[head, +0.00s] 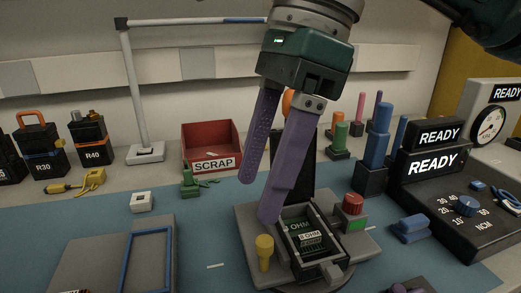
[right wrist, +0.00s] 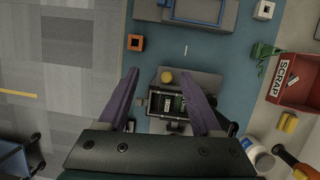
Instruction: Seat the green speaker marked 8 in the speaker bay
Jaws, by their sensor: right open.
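An open dark radio housing (head: 327,258) sits on a grey fixture (head: 247,228) on the blue mat. Inside it are green parts with white lettering; one label reads like 8 OHM (head: 310,235), which I take as the speaker. I cannot tell whether it is fully seated in its bay. My right gripper (head: 258,200) is open and empty, its purple fingers pointing down above the fixture's left side. In the right wrist view the fingers (right wrist: 156,66) stand apart, with the housing (right wrist: 153,103) between them in the picture. My left gripper is not in view.
A yellow knob (head: 264,247) and red button (head: 352,203) flank the housing. A red SCRAP bin (head: 208,148) stands behind, near a green part (head: 189,184). A blue-rimmed tray (head: 148,262) lies left. A READY tester (head: 452,205) stands right. Open mat lies between tray and fixture.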

